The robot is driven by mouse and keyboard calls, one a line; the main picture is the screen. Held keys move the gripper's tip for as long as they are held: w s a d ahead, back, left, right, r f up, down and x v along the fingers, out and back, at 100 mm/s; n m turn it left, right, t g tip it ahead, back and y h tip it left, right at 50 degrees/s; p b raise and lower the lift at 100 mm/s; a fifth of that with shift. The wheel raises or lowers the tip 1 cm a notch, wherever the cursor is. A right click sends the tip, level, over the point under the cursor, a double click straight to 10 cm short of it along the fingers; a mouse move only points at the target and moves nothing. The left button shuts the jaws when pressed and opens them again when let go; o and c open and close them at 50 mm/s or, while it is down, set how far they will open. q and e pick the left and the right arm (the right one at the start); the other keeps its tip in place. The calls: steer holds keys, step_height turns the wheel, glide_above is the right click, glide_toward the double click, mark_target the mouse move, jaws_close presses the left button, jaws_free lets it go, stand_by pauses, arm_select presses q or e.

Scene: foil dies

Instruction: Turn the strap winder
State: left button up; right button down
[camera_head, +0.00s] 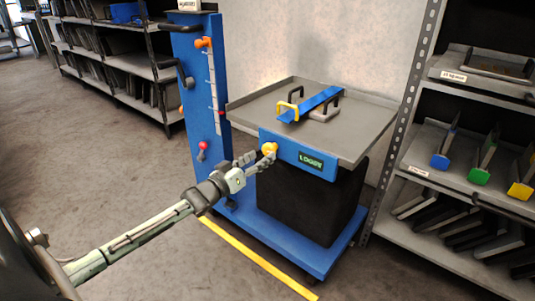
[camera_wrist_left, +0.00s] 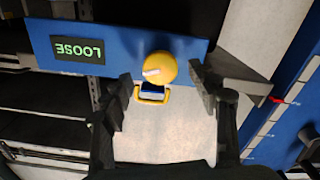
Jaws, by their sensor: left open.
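The strap winder appears to be the round yellow knob (camera_head: 269,148) on the blue front panel (camera_head: 292,160) of the cart's tray. The panel's small dark display (camera_head: 311,163) reads LOOSE in green; it shows upside down in the left wrist view (camera_wrist_left: 77,49). There the yellow knob (camera_wrist_left: 160,68) carries a pale mark pointing left. My left gripper (camera_wrist_left: 162,82) is open, with one finger on each side of the knob and a gap visible on both sides. In the head view the left gripper (camera_head: 258,163) reaches the knob from the lower left. My right gripper is out of view.
A blue die (camera_head: 311,104) with dark handles and a yellow handle (camera_head: 288,111) lies on the grey tray (camera_head: 365,127). A blue column (camera_head: 190,100) with an orange slider stands left of it. Shelves (camera_head: 440,180) stand close on the right. Open floor (camera_head: 110,180) lies left.

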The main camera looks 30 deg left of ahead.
mark_target(267, 152)
arm_select(q)
steer(key=w, duration=0.4)
steer(key=shift+w+d, duration=0.2)
steer(key=shift+w, duration=0.3)
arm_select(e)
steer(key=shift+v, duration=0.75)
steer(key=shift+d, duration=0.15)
arm_select(q)
steer(key=c, duration=1.1)
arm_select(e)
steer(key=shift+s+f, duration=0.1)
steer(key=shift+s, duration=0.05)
